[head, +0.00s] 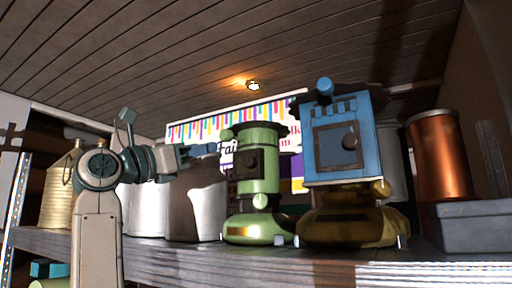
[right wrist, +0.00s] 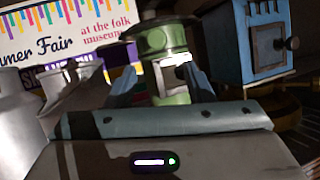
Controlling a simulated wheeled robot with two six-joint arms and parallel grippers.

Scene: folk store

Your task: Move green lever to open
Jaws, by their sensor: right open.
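A green device (head: 258,170) with a dark top and a dark square panel stands upright on the shelf, in the middle of the head view. I cannot tell which is the lever. My right gripper (head: 208,149) is just left of the device, near its upper part, apparently apart from it. In the right wrist view the open fingers (right wrist: 162,88) point at the green device (right wrist: 168,62), with nothing held. My left gripper is not in view.
A similar blue device (head: 330,150) stands close on the right. Metal cans (head: 195,205) stand behind and below my right gripper. A copper canister (head: 440,155) and a grey box (head: 478,224) are at the far right. The wooden shelf edge (head: 180,262) runs along the front.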

